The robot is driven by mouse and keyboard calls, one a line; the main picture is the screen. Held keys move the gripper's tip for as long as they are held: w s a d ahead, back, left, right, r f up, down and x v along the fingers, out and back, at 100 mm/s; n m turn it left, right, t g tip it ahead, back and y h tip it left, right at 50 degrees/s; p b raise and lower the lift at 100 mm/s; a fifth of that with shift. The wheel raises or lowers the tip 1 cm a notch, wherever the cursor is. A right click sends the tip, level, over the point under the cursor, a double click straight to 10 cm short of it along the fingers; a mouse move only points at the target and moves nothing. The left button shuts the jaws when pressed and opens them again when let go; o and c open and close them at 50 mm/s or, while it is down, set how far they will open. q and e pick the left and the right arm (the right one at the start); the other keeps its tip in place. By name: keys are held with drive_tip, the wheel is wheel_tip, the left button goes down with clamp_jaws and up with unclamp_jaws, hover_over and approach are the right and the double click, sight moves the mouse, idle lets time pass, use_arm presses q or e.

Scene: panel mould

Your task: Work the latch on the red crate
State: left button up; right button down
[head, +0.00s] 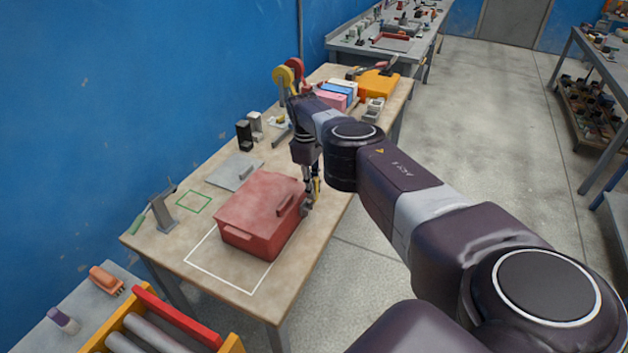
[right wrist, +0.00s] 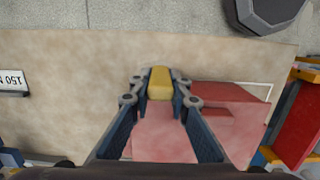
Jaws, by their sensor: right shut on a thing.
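The red crate (head: 258,213) stands on the wooden table, its lid down as far as I can see. My right gripper (head: 312,195) points down at the crate's right side. In the right wrist view its fingers (right wrist: 160,88) are closed around a small yellow block, apparently the latch handle (right wrist: 160,82). The crate (right wrist: 228,93) lies beneath and to the right of the fingers there. The gripper hides much of the latch in the head view. My left gripper is not in view.
A white outline (head: 218,285) surrounds part of the crate's place on the table. A grey plate (head: 236,172), a green outline (head: 193,201) and a metal stand (head: 162,212) are behind and left.

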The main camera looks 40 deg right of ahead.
drive_tip(key=c, duration=2.2)
unclamp_jaws()
drive_tip(key=shift+a, duration=0.1)
drive_tip(key=o, duration=0.4)
drive_tip(key=shift+w+f, duration=0.1)
drive_tip(key=shift+w, duration=0.1)
drive_tip(key=shift+s, duration=0.1)
drive_tip(key=shift+r, duration=0.35)
wheel_tip(320, 180, up, 11)
drive_tip(key=w, duration=0.1)
drive_tip(key=shift+w+a, duration=0.15)
drive_tip(key=shift+a, duration=0.1)
drive_tip(key=shift+r, duration=0.1)
